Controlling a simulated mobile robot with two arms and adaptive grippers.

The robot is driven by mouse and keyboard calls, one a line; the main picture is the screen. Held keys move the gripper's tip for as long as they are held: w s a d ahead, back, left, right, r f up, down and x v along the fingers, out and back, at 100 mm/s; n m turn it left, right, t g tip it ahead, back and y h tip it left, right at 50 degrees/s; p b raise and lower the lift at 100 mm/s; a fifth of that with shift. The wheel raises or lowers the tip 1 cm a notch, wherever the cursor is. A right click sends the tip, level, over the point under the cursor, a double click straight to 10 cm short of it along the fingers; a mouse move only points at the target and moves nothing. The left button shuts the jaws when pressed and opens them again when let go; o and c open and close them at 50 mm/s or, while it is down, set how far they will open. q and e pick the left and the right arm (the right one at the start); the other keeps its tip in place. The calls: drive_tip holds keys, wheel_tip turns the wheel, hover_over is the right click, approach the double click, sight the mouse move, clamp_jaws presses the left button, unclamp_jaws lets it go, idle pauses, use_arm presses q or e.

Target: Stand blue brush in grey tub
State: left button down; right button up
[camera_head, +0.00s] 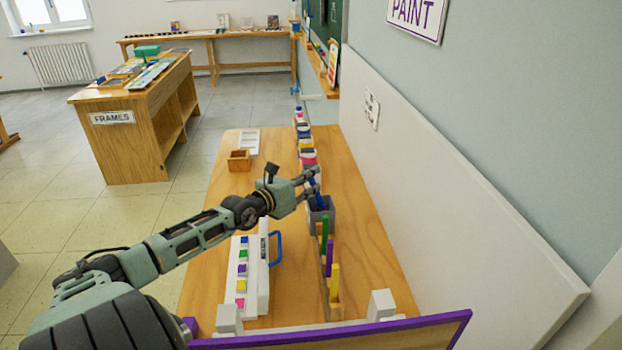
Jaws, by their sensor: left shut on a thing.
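The grey tub (322,218) stands on the wooden table, right of the table's middle. My left gripper (311,184) reaches in from the left and is shut on the blue brush (318,197). The brush is tilted slightly, and its lower end is at the mouth of the tub. I cannot tell how deep the brush sits inside, or whether it touches the tub's wall. The gripper's fingers hide the upper part of the brush. My right gripper is not in view.
A wooden rack (335,310) with green, purple and yellow sticks stands just in front of the tub. Several paint pots (307,157) line up behind it. A white colour tray (237,285) and a small wooden box (239,160) lie left. A wall panel (440,190) bounds the right.

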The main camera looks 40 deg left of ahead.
use_arm(q)
drive_tip(key=shift+s+d, duration=0.15)
drive_tip(key=shift+s, duration=0.1)
drive_tip(key=shift+w, duration=0.1)
drive_tip(key=c, duration=2.2)
unclamp_jaws()
drive_tip(key=o, duration=0.5)
drive_tip(key=shift+c, duration=0.2)
wheel_tip(320, 180, up, 10)
drive_tip(key=shift+f, duration=0.1)
